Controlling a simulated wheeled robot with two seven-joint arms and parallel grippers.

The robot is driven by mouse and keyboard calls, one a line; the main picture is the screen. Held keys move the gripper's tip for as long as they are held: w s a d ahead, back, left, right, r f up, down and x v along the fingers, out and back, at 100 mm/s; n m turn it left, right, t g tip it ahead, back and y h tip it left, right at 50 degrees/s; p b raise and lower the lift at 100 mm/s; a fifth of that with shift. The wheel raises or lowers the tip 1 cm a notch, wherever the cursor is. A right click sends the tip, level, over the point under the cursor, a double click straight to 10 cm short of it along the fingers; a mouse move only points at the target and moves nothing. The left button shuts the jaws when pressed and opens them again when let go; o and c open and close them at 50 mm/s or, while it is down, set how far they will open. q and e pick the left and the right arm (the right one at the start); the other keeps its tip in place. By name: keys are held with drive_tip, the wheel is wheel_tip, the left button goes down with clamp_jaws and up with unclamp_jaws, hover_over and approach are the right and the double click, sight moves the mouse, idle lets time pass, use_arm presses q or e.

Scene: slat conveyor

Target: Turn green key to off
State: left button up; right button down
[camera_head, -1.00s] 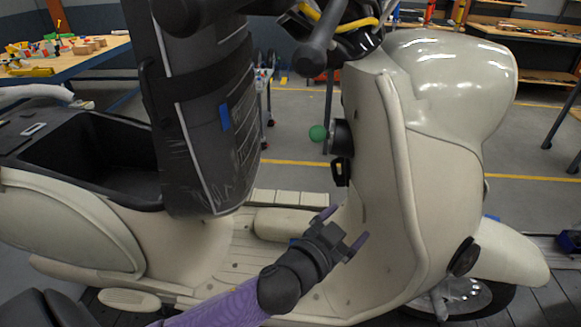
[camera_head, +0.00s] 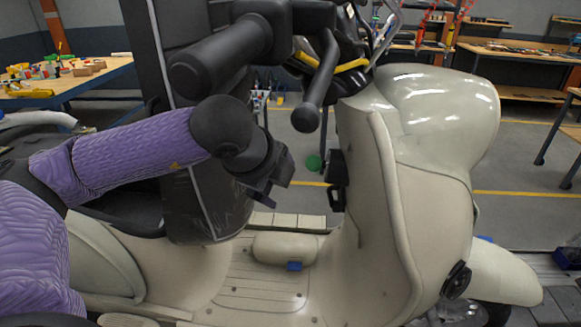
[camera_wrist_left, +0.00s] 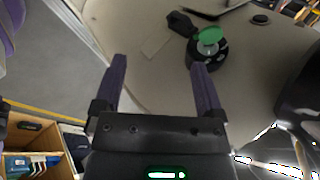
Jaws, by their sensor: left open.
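The green key (camera_head: 313,162) sticks out of a black lock housing (camera_head: 336,167) on the inner face of the cream scooter's front shield. In the left wrist view, the round green key head (camera_wrist_left: 212,35) sits on the black lock (camera_wrist_left: 208,52), just beyond the right-hand finger. My left gripper (camera_head: 268,196) is left of the key and a little lower in the head view, apart from it. In the left wrist view, its purple fingers (camera_wrist_left: 158,62) are spread with nothing between them. My right gripper is not in view.
A tall dark case (camera_head: 185,185) stands behind my left arm. A black hook (camera_head: 337,197) sits just below the lock. The scooter's floorboard (camera_head: 255,290) is open below.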

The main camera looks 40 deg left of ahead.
sight(311, 162)
use_arm(q)
drive_tip(key=w, duration=0.3)
drive_tip(key=w+p, duration=0.1)
drive_tip(key=w, duration=0.2)
drive_tip(key=w+a+p, duration=0.1)
drive_tip(key=w, duration=0.2)
drive_tip(key=shift+w+r, duration=0.15)
drive_tip(key=x, duration=0.2)
drive_tip(key=shift+w+f, duration=0.2)
drive_tip(key=shift+f, duration=0.1)
drive_tip(key=shift+w+f, duration=0.15)
drive_tip(key=shift+f, duration=0.15)
